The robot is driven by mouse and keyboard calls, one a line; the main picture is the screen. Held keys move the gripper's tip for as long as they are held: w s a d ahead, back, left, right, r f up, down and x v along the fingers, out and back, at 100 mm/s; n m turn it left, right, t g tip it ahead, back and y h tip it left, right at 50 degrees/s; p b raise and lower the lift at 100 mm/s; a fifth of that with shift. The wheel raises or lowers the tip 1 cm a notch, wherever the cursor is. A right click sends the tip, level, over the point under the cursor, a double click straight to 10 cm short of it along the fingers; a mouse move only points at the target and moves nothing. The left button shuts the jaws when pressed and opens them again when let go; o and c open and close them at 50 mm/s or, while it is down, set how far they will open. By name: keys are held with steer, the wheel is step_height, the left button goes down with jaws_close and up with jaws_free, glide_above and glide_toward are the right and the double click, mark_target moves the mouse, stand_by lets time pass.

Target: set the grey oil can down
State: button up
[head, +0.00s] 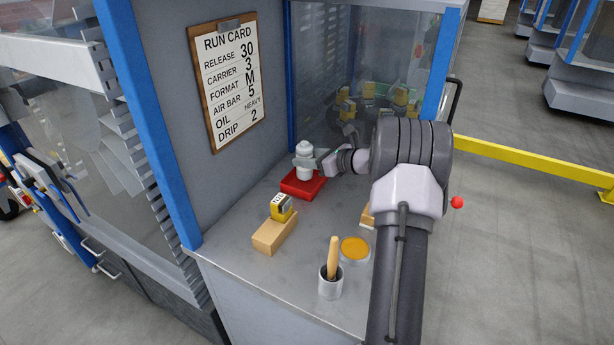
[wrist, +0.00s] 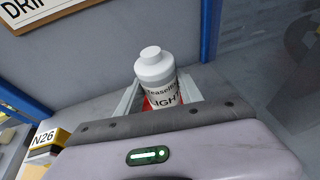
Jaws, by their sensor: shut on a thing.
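The oil can (head: 304,162) is a pale grey-white bottle with a capped neck. It stands upright at the back of the metal bench, at the red tray (head: 302,187). My gripper (head: 312,163) reaches in from the right and is shut on the can's body. In the wrist view the can (wrist: 155,78) rises between the fingers, with "LIGHT" on its label and its lower part hidden by my gripper. A bit of red shows behind it. I cannot tell whether its base touches the tray.
A wooden block (head: 274,234) with a yellow labelled piece (head: 282,208) stands in front of the tray. A cup with a wooden handle (head: 330,286) and a round amber-topped tin (head: 355,247) stand nearer. A run card (head: 230,82) hangs on the left wall. Glass panels close the back.

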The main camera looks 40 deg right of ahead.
step_height(320, 180, down, 3)
steer(key=shift+f+b, duration=0.2)
steer(key=shift+b, duration=0.35)
steer(key=shift+r, duration=0.15)
steer(key=o, duration=1.4)
